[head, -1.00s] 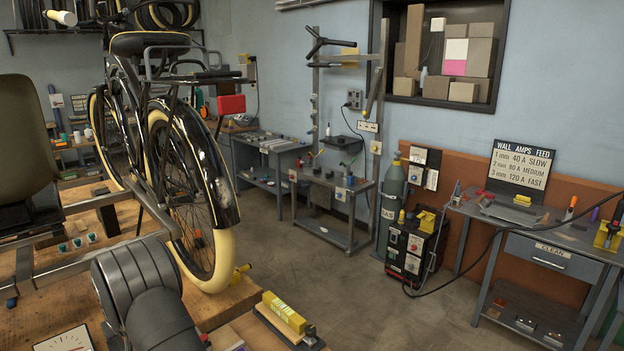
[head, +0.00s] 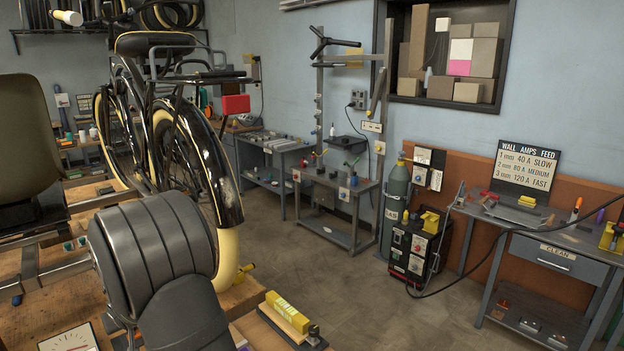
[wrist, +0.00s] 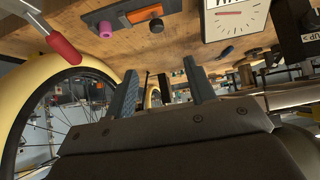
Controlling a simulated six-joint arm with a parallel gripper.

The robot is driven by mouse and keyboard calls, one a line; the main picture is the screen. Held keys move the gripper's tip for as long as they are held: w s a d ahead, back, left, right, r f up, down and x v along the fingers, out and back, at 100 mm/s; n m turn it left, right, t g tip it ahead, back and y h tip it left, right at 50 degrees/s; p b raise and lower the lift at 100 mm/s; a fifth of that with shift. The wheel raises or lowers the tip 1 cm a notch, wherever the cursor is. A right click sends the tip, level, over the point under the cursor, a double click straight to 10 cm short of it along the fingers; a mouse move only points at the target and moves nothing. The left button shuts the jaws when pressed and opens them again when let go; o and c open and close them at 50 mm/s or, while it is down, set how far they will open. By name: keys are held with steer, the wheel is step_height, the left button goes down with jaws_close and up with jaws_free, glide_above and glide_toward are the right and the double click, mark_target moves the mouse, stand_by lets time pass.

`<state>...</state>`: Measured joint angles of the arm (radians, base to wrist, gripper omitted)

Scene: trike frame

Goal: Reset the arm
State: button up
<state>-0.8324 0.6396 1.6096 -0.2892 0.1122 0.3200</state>
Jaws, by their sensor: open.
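My gripper (wrist: 160,86) shows in the wrist view, with its two blue-grey fingers apart and nothing between them. In that view a wooden bench surface with several items lies across the top, and a cream tyre (wrist: 45,75) is at the left. In the head view my dark grey arm rises at the lower left, in front of the black bicycle (head: 185,140) with cream tyres. It covers part of the rear wheel. My gripper itself does not show in the head view.
A yellow block (head: 288,312) sits on the bench near the arm. A dial gauge (head: 70,338) lies at lower left; it also shows in the wrist view (wrist: 235,18). A red-handled tool (wrist: 60,45) is near the tyre. The floor (head: 345,270) right of the bench is clear.

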steer(key=x, duration=1.7)
steer(key=shift+d+f, duration=0.1)
steer(key=shift+w, duration=0.3)
steer(key=shift+w+d, duration=0.2)
steer(key=shift+d, duration=0.15)
steer(key=o, duration=1.1)
steer(key=s+d+r+g+h, duration=0.1)
steer(key=d+r, duration=0.2)
steer(key=r, duration=1)
steer(key=shift+h, duration=0.3)
steer(key=s+d+r+g+h, duration=0.1)
steer(key=s+d+r, duration=0.2)
steer(key=r, duration=0.4)
steer(key=s+d+r+g+h, duration=0.1)
steer(key=s+d+r, duration=0.25)
steer(key=r, duration=0.35)
steer(key=x, duration=0.9)
